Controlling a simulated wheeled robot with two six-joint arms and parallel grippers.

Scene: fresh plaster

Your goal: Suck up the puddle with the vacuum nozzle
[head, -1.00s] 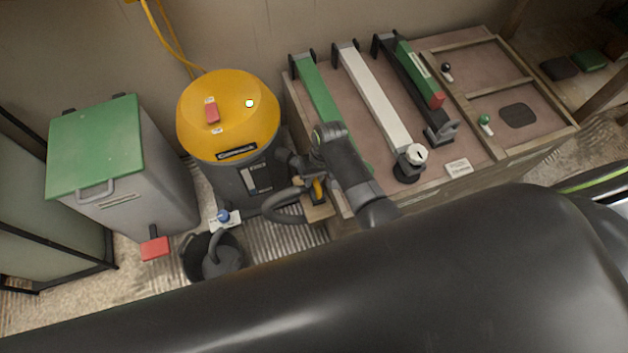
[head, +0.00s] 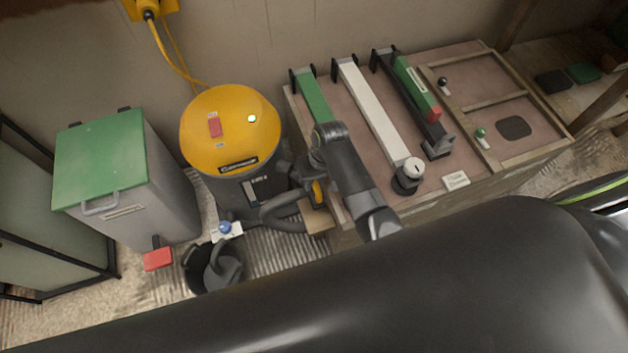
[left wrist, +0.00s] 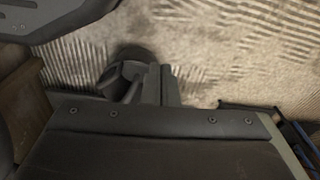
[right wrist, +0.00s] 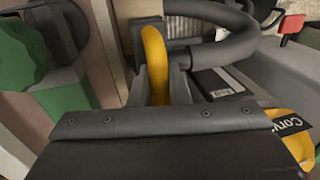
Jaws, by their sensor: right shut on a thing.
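The vacuum (head: 232,130) is a drum with a yellow lid, a red switch and a lit pale spot on top. Its dark hose (head: 285,220) curves to a yellow handle (head: 319,192) beside the workbench, just above a small wooden ledge. My right gripper (head: 313,182) is shut on this handle. In the right wrist view the yellow handle (right wrist: 154,58) passes between the fingers. The nozzle tip is not clear to me. My left gripper (left wrist: 161,82) shows only in the left wrist view, shut and empty, over ribbed floor. I cannot make out a puddle.
A green-lidded bin (head: 100,160) with a red pedal stands left of the vacuum. A black bucket (head: 212,268) stands on the floor in front. The workbench (head: 475,70) holds green, white and black long tools. A yellow cord runs to the wall.

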